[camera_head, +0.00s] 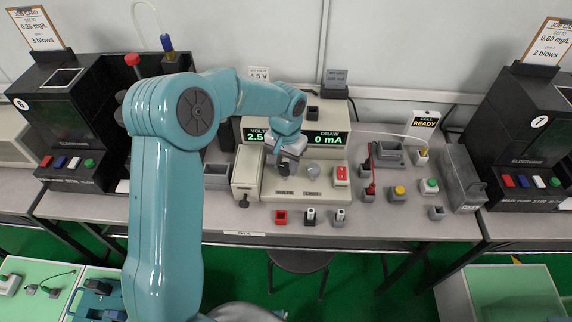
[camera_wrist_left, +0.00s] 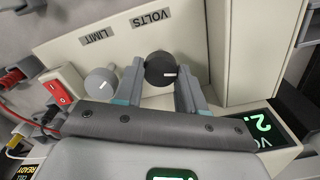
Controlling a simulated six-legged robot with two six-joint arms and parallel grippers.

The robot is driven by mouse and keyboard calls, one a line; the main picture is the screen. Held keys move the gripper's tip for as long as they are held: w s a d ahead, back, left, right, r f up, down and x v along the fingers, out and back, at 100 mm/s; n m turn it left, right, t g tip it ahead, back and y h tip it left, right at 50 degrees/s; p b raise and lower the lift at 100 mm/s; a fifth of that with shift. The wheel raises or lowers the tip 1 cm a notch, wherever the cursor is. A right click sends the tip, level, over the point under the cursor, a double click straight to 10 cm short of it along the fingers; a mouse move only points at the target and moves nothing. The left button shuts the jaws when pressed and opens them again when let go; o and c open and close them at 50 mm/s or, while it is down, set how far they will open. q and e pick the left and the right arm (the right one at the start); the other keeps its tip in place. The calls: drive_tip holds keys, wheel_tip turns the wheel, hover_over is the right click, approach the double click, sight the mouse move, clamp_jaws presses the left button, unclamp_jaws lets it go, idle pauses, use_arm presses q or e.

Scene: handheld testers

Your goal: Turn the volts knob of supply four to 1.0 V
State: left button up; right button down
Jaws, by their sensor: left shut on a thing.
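The beige power supply (camera_head: 325,185) stands mid-bench. Its display (camera_head: 320,137) shows a volts reading starting 2.5, its end hidden by my arm, and a draw of 0 mA. I see no number on the supply. The dark volts knob (camera_wrist_left: 160,68) sits beside the VOLTS label in the left wrist view, its white mark visible. My left gripper (camera_head: 286,164) is at the panel, its fingers on both sides of this knob, shut on it. The grey limit knob (camera_wrist_left: 100,83) is right beside one finger. My right gripper is not in view.
A red rocker switch (camera_head: 341,173) is on the panel right of the knobs. Small red, dark and grey blocks (camera_head: 281,216) stand in front of the supply. Black testers (camera_head: 530,135) stand at both sides. A red lead (camera_head: 371,178) runs to the right.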

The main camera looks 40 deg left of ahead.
use_arm(q)
drive_tip(key=n+b, duration=0.2)
drive_tip(key=n, duration=0.4)
drive_tip(key=shift+a+n+b, duration=0.1)
drive_tip(key=shift+n+b, duration=0.2)
drive_tip(key=shift+b, duration=0.05)
drive_tip(key=n+b, duration=0.1)
drive_tip(key=n, duration=0.2)
drive_tip(key=shift+r, duration=0.1)
drive_tip(key=shift+n+b, duration=0.4)
drive_tip(key=shift+n, duration=1.2)
drive_tip(key=shift+r, duration=0.1)
drive_tip(key=o, duration=1.1)
drive_tip(key=shift+c, duration=0.2)
